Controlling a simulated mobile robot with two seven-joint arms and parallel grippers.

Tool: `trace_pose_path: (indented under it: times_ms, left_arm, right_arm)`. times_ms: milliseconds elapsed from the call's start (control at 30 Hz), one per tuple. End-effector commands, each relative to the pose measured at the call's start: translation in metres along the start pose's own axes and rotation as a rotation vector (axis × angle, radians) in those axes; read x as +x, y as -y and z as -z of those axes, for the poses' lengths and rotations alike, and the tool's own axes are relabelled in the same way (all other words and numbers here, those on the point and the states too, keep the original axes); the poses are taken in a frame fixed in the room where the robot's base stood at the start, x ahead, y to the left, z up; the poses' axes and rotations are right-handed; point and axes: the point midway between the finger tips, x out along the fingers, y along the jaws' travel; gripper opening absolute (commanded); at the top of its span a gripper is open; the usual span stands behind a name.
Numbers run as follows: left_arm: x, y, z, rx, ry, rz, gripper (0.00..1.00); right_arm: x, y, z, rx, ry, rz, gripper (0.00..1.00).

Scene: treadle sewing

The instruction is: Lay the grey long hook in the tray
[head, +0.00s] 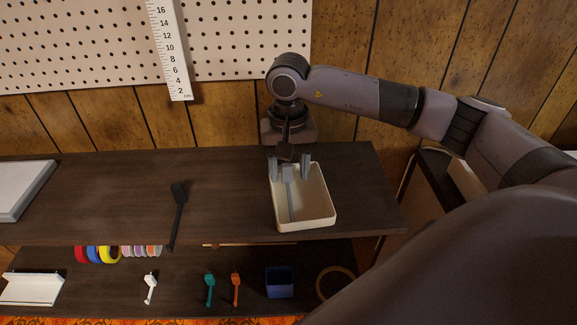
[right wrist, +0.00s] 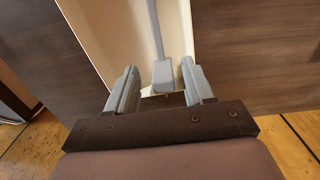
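The grey long hook (head: 290,193) lies in the white tray (head: 325,205), its block-shaped end towards the back and its thin shaft running forward. My right gripper (head: 290,168) is over the back end of the tray, with one finger on each side of the hook's block. In the right wrist view, the fingers of my right gripper (right wrist: 159,70) are apart, with gaps between them and the block of the grey long hook (right wrist: 163,74). The tray (right wrist: 178,25) shows beneath. My left gripper is not in view.
A dark long hook (head: 178,205) lies left of the tray on the dark tabletop (head: 110,190). A lower shelf holds tape rolls (head: 97,254), small white (head: 150,288), teal (head: 209,288) and orange (head: 236,288) hooks, and a blue box (head: 280,283). A pegboard (head: 90,45) hangs behind.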

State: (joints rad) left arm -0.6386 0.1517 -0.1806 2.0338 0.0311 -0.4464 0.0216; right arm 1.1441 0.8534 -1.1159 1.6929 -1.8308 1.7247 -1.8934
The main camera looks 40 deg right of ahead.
Motion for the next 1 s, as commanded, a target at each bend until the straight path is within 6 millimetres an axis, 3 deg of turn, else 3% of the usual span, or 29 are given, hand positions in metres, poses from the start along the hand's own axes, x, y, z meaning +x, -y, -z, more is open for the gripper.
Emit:
trace_pose_path:
  times_ms: [300, 700, 1000]
  left_arm:
    - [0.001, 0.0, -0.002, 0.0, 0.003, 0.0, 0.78]
    - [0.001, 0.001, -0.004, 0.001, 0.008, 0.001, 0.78]
    - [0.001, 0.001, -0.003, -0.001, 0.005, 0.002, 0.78]
  right_arm:
    - [-0.003, 0.0, 0.0, 0.0, -0.001, 0.001, 0.52]
    - [-0.061, 0.001, 0.001, 0.001, -0.002, 0.002, 0.52]
    - [-0.072, 0.0, 0.0, 0.0, 0.0, 0.0, 0.52]
